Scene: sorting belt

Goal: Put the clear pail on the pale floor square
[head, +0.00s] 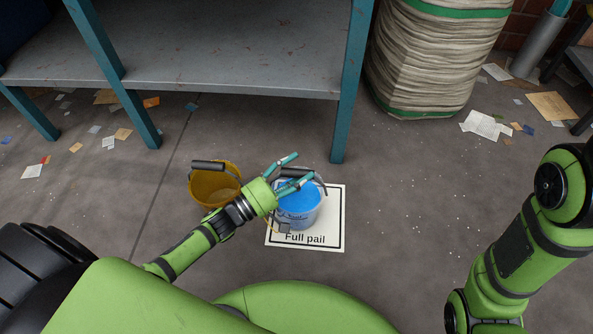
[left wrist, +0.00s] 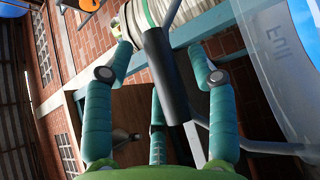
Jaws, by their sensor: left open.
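The clear pail (head: 299,212), with bright blue contents, stands upright on the pale floor square (head: 336,240), which has a black border and the words "Full pail". My left gripper (head: 300,168) is at the pail's raised handle, with its teal fingers apart. In the left wrist view the handle's dark grip (left wrist: 166,75) lies between the spread fingers (left wrist: 163,68), and the pail's clear wall (left wrist: 280,70) is at the right. I cannot tell whether any finger touches the grip. Part of the pail's left side is hidden by the gripper. My right gripper is out of view.
A yellow pail (head: 213,184) with a dark grip stands close left of my left gripper. A grey bench (head: 200,60) with teal legs and a large ribbed sack (head: 435,60) stand behind. Paper scraps (head: 485,125) litter the floor. The floor right of the square is clear.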

